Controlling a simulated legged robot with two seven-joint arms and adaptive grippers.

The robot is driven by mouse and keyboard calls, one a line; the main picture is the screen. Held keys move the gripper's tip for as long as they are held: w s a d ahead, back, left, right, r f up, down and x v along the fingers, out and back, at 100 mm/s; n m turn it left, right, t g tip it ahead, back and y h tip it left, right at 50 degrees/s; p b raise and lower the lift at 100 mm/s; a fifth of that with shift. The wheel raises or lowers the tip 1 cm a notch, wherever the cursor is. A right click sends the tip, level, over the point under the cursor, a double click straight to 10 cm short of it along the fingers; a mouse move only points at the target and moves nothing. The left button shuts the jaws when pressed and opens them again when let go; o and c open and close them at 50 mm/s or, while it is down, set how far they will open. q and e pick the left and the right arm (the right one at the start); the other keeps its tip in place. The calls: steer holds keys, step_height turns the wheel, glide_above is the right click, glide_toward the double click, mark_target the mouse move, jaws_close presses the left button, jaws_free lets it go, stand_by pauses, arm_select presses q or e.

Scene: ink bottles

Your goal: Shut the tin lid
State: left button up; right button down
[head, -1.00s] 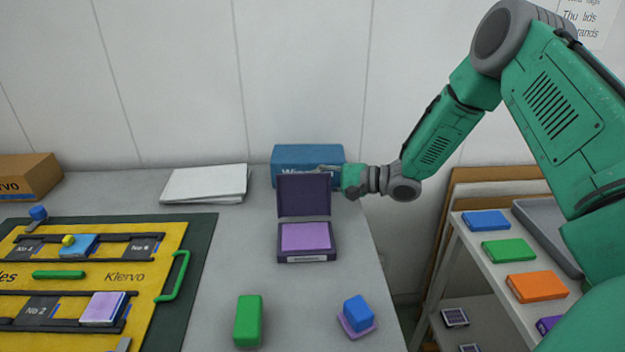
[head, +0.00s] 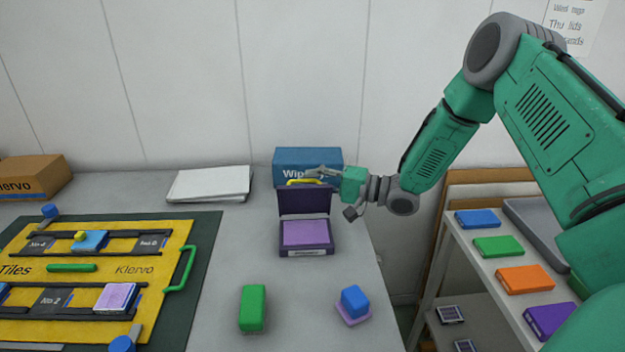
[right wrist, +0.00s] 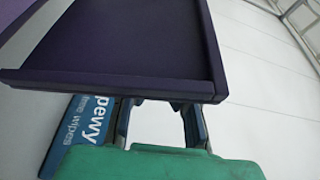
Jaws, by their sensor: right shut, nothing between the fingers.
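The tin (head: 318,252) is a dark purple case on the grey table, with a lilac pad inside. Its dark lid (head: 304,202) stands raised at the back edge, open. My right gripper (head: 312,177) is shut and empty, at the lid's top edge and reaching in from the right. A yellow strip shows by its fingers. In the right wrist view the lid (right wrist: 120,50) fills the top, just beyond my right gripper's fingers (right wrist: 160,112). Whether they touch it I cannot tell. My left gripper is not in view.
A blue wipes box (head: 300,160) stands close behind the lid. A green block (head: 252,308) and a blue block (head: 355,300) on a lilac pad stand in front. A yellow tile board (head: 110,258) lies left, a white stack (head: 210,184) behind it. A shelf (head: 478,285) stands right.

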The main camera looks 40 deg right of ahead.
mark_target(322, 191)
steer(key=shift+s+a+n+t, duration=0.3)
steer(key=shift+s+a+n, duration=0.25)
steer(key=shift+n, duration=0.35)
steer(key=s+n, duration=0.1)
steer(key=s+n+y, duration=0.1)
steer(key=n, duration=0.1)
steer(key=shift+a+y+b, duration=0.15)
steer(key=shift+y+b, duration=0.15)
steer(key=shift+b, duration=0.05)
steer(key=shift+s+a+n+y, duration=0.3)
steer(key=shift+s+n, duration=0.3)
steer(key=shift+n, duration=0.3)
steer(key=shift+s+a+f, duration=0.2)
steer(key=shift+s+a, duration=0.3)
steer(key=shift+s+a+f, duration=0.15)
steer(key=shift+s+a, duration=0.3)
steer(key=shift+s, duration=0.05)
steer(key=shift+s+a+f, duration=0.15)
steer(key=shift+s+f, duration=0.15)
steer(key=shift+s, duration=0.05)
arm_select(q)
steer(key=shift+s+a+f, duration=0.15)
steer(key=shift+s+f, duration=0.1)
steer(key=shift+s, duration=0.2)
arm_select(e)
steer(key=shift+s+f, duration=0.3)
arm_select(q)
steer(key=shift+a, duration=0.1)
arm_select(e)
steer(key=shift+a, duration=0.15)
